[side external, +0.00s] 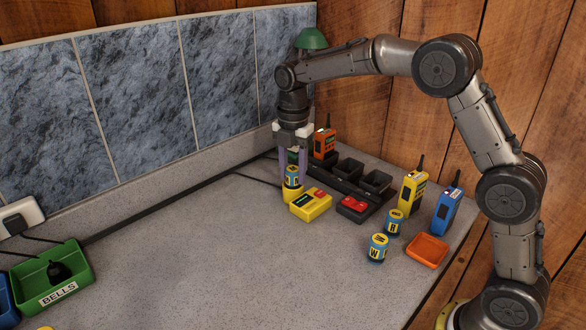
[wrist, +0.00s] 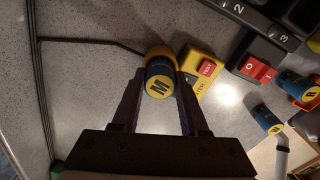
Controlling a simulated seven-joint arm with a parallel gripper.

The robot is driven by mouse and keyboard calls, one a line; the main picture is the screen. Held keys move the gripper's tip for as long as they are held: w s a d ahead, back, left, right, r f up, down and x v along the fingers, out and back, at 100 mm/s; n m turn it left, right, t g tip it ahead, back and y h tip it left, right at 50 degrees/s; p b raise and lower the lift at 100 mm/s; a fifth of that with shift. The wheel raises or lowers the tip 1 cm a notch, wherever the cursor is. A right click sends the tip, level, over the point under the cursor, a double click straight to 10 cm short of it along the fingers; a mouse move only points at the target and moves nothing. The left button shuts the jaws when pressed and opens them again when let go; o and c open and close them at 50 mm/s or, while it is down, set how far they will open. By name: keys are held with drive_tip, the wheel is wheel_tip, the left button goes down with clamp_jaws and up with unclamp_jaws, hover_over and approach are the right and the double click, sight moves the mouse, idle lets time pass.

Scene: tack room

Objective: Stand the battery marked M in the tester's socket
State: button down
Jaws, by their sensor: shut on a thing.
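The battery marked M (wrist: 159,80) is blue with a yellow top and sits between my fingers in the wrist view. It also shows in the side view (side external: 292,177), upright. My gripper (wrist: 158,92) is shut on it, fingers on either side; it also shows in the side view (side external: 293,172). The tester (side external: 311,204) is a yellow box with a red TEST button (wrist: 207,68). Its round yellow socket (side external: 291,195) is directly below the battery. The battery's lower end meets the socket in the picture; how deep it sits cannot be told.
Two other blue-and-yellow batteries stand right of the tester, one marked R (side external: 393,223), one nearer (side external: 378,248). A black switch box (side external: 353,208), charger rack (side external: 347,172), yellow radio (side external: 411,192), blue radio (side external: 447,211) and orange tray (side external: 428,250) surround them. The counter's left middle is clear.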

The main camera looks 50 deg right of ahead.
sight(293, 168)
drive_tip(key=shift+f, duration=0.1)
drive_tip(key=c, duration=0.7)
unclamp_jaws()
wheel_tip(293, 168, up, 11)
idle(0.6)
